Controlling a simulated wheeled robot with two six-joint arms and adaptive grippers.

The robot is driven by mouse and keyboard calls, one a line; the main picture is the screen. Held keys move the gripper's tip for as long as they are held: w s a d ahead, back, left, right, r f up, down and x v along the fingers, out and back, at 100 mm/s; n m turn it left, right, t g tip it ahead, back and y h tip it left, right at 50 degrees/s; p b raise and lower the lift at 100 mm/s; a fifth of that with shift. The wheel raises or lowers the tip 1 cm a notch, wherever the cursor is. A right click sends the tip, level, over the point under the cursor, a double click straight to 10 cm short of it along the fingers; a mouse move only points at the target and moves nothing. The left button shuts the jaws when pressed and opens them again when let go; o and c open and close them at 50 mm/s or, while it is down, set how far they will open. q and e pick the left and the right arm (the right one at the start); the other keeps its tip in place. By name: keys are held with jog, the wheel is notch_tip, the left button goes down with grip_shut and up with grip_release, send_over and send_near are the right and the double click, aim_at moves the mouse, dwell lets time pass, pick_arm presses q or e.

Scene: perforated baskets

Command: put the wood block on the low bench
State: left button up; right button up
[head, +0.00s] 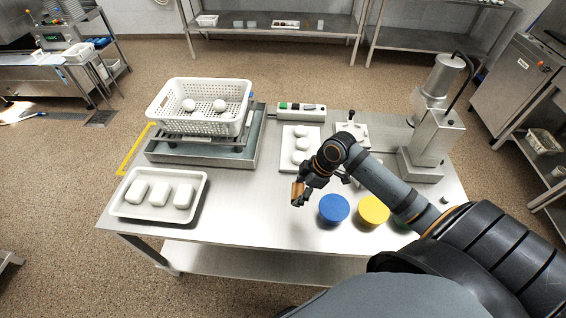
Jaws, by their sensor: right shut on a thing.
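The wood block (297,189) is a small brown piece held between the fingers of my right gripper (298,196). My right gripper is shut on it, above the steel table (260,215), left of the blue round lid. I cannot tell for sure which thing is the low bench. A low metal edge (8,260) shows at the far left, mostly cut off by the frame. My left gripper is not in view.
A white perforated basket (165,98) with white pieces sits on a scale-like stand (205,160). A white tray (130,210) holds three white blocks. Blue (334,208) and yellow (373,210) round lids lie on the right. A metal machine (436,130) stands at the right. The table's front middle is clear.

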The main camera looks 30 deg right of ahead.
jog(key=shift+s+a+f, duration=0.1)
jog(key=shift+s+a, duration=0.2)
jog(key=shift+a, duration=0.35)
jog(key=shift+s+a, duration=0.25)
jog(key=shift+a, duration=0.35)
jog(key=a, duration=0.2)
jog(key=p, duration=0.2)
send_near(256, 227)
jog(key=shift+w+a+f, duration=0.6)
jog(key=shift+a+f, duration=0.1)
jog(key=shift+f, duration=0.3)
jog(key=f, duration=0.3)
jog(key=shift+a+f, duration=0.1)
jog(key=shift+a, duration=0.15)
jog(key=shift+f, duration=0.25)
jog(key=o, duration=1.1)
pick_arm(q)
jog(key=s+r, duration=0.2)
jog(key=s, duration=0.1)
pick_arm(e)
jog(key=shift+o, duration=0.2)
